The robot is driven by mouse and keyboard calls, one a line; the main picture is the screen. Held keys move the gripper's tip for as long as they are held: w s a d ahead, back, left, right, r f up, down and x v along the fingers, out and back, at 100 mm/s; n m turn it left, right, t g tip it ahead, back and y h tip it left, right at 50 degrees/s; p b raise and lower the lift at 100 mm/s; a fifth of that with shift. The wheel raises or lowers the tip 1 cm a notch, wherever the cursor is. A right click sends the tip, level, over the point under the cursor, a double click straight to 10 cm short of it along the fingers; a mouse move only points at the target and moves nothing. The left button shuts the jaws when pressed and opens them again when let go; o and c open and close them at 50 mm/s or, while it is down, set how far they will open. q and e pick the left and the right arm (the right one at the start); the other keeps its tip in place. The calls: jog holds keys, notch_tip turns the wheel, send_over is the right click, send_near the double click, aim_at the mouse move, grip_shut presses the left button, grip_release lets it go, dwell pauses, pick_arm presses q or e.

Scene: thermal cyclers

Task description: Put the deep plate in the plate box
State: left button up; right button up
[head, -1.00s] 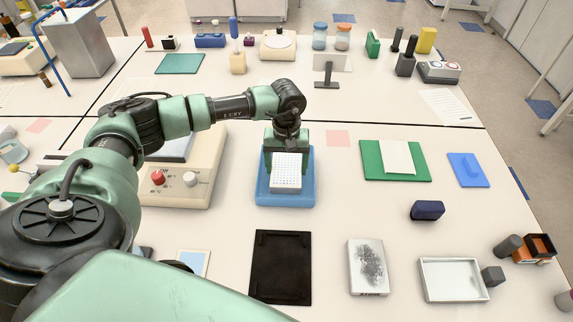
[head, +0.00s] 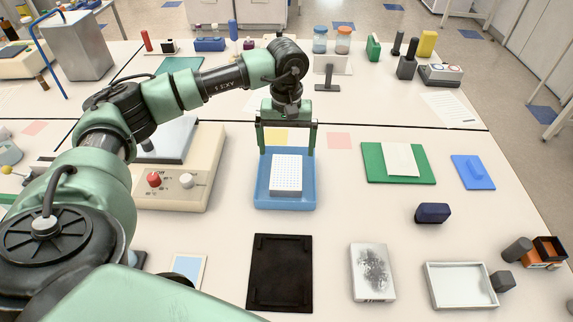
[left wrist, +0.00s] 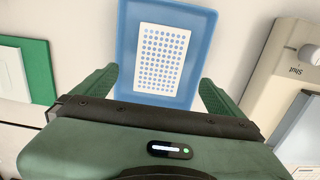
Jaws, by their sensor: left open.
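The white deep plate (head: 286,175) with a grid of wells lies flat inside the blue plate box (head: 262,196), an open tray on the table. In the left wrist view the plate (left wrist: 160,59) also lies in the blue box (left wrist: 205,45), with the box's blue floor around it. My left gripper (head: 287,150) is open and empty above the far side of the box, apart from the plate. Its two green fingers also show in the left wrist view (left wrist: 158,92), spread to either side of the box. My right gripper is in neither view.
A cream device (head: 200,175) with a red knob stands left of the box. A black mat (head: 280,272) lies in front of it. A green board (head: 372,165) with a white sheet lies to the right. Table between box and green board is mostly clear.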

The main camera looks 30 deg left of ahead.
pick_arm(q)
notch_tip(320, 180, up, 4)
jog(key=shift+f+b, duration=0.1)
jog(key=shift+b, duration=0.25)
dwell(0.4)
